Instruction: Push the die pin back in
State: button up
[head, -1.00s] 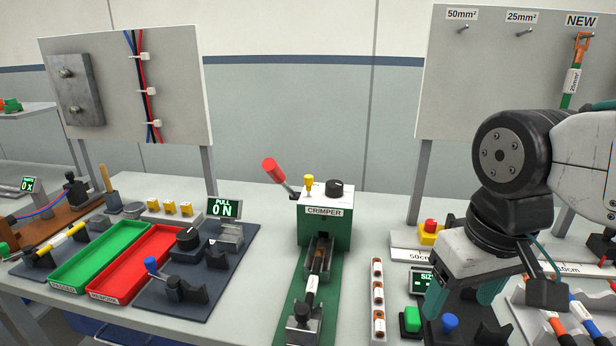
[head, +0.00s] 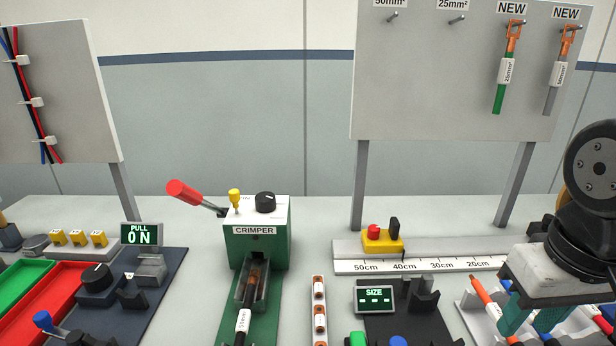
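The die pin, a yellow knob on a short stem (head: 235,196), stands up from the left part of the white top of the green crimper (head: 257,246). A red-handled lever (head: 184,193) leans to the left beside it, and a black dial (head: 265,202) sits to its right. A cable end with a white label (head: 243,320) lies in the crimper's front channel. My gripper (head: 530,318) is at the lower right, far from the pin. Its teal fingers stand apart, with nothing visible between them, though their tips are partly hard to make out.
A yellow block with a red button (head: 382,239) sits on the ruler. A size display (head: 374,297) and a strip of copper lugs (head: 319,318) stand right of the crimper. A rack of cables (head: 480,290) lies by my gripper. The table behind the crimper is clear.

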aim_at(234, 194)
jog(key=z, duration=0.25)
jog(key=k, duration=0.45)
jog(key=u, duration=1.05)
jog(key=i, duration=0.5)
jog(key=z, duration=0.05)
